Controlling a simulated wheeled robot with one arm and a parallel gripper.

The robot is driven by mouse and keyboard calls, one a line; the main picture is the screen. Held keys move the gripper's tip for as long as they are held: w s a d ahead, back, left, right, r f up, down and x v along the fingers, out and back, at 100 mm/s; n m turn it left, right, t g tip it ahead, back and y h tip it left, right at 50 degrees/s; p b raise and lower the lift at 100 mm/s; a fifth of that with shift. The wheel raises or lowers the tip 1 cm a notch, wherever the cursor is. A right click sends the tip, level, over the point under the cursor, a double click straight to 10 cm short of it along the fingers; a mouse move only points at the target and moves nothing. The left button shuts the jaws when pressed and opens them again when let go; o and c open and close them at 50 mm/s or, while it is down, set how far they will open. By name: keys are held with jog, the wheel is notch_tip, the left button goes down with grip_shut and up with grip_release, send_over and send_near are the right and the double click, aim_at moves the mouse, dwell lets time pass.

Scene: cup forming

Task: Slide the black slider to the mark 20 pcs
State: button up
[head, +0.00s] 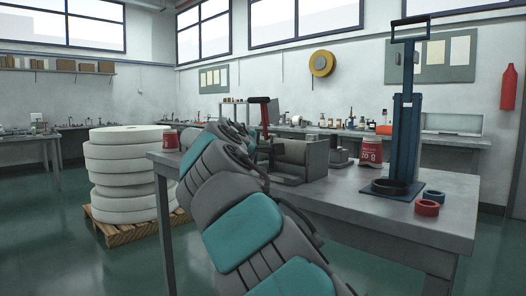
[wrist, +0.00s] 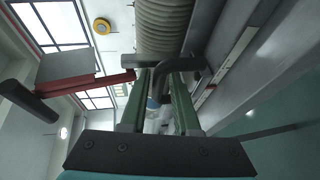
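My gripper shows in the wrist view (wrist: 160,82) with its two green fingers apart and background visible between them. A black bent bar (wrist: 188,63) lies across the fingertips; I cannot tell whether it touches them or whether it is the slider. A grey rail with a pale strip (wrist: 228,65) runs along the right of that view; no mark for 20 pcs is readable. In the head view my arm reaches to the grey machine (head: 300,157) on the table, and hides my gripper and part of the machine.
A red arm with a grey block (wrist: 66,64) and black handle (wrist: 28,100) stands left of my fingers in the wrist view.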

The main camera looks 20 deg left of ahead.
jog(key=shift+s, duration=0.15)
jog(key=s+r+b, duration=0.1)
jog(key=s, duration=0.6)
jog(key=shift+s+r, duration=0.2)
jog(key=shift+r, duration=0.05)
dwell(0.4)
